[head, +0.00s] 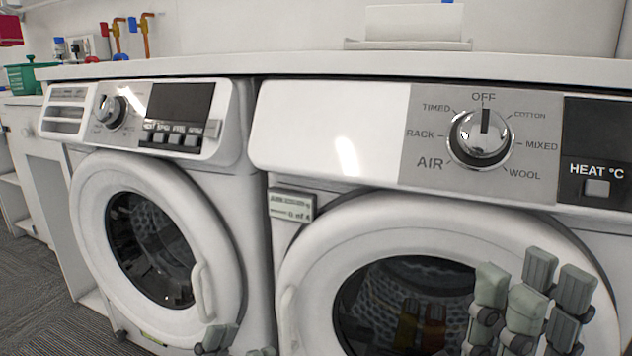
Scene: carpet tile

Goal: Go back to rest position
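My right gripper (528,300) is at the lower right, in front of the right machine's door. Its fingers point up and stand apart, with nothing seen between them. My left gripper (237,345) shows only as fingertips at the bottom edge, low in front of the left machine. The rest of it is cut off, so its opening cannot be judged. The right machine (330,130) has a round door (330,235) that looks shut and a dial (481,138) with its mark at OFF. The left machine (225,130) also has a round door (95,200) that looks shut.
A white countertop (300,67) runs above both machines. A white box-like object (414,22) sits on it, and pipes with blue and red handles (130,25) are at the back left. A green container (28,75) stands at the far left. Grey carpet (45,310) is open at lower left.

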